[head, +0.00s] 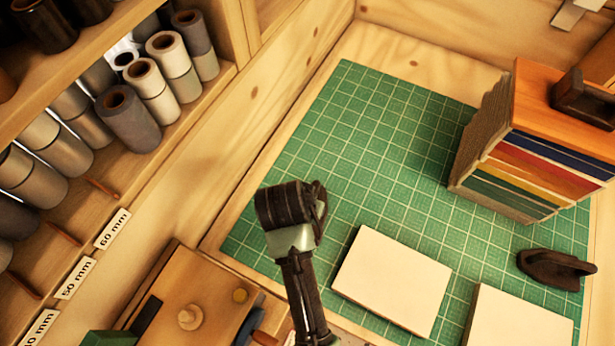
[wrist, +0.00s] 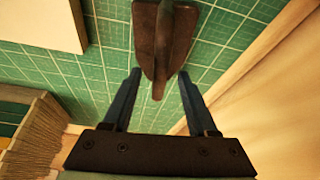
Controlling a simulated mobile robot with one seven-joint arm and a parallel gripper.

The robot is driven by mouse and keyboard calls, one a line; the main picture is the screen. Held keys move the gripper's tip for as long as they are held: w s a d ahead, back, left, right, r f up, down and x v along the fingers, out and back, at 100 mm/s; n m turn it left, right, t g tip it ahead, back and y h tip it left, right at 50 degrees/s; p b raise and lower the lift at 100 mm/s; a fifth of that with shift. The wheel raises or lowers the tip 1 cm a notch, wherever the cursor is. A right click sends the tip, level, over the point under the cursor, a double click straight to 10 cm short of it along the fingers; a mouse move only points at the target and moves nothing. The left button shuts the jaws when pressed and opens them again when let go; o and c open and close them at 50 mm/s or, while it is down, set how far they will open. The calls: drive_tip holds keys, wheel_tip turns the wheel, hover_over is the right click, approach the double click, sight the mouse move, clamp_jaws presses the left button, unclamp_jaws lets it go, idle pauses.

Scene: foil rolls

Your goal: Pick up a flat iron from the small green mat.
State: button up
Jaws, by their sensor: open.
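The flat iron (wrist: 165,35), dark brown with a pointed end, lies on the green mat (wrist: 115,35) in the wrist view. My gripper (wrist: 160,75) is open, one finger on each side of the pointed end, with gaps visible. Its height above the iron is hard to tell. In the head view my arm hides the fingers and most or all of this iron. A second flat iron (head: 555,268) sits at the right of the mat (head: 380,120) there.
A stack of coloured boards or books (head: 530,165) stands on the mat's right. Two pale slabs, one left (head: 390,280) and one right (head: 515,320), lie near the front. Shelves of rolls (head: 130,118) and a wooden box (head: 190,300) are left. The mat's upper middle is clear.

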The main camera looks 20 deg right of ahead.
clamp_jaws()
idle(1.3)
drive_tip(key=shift+w+r, duration=0.15)
drive_tip(key=shift+r, duration=0.1)
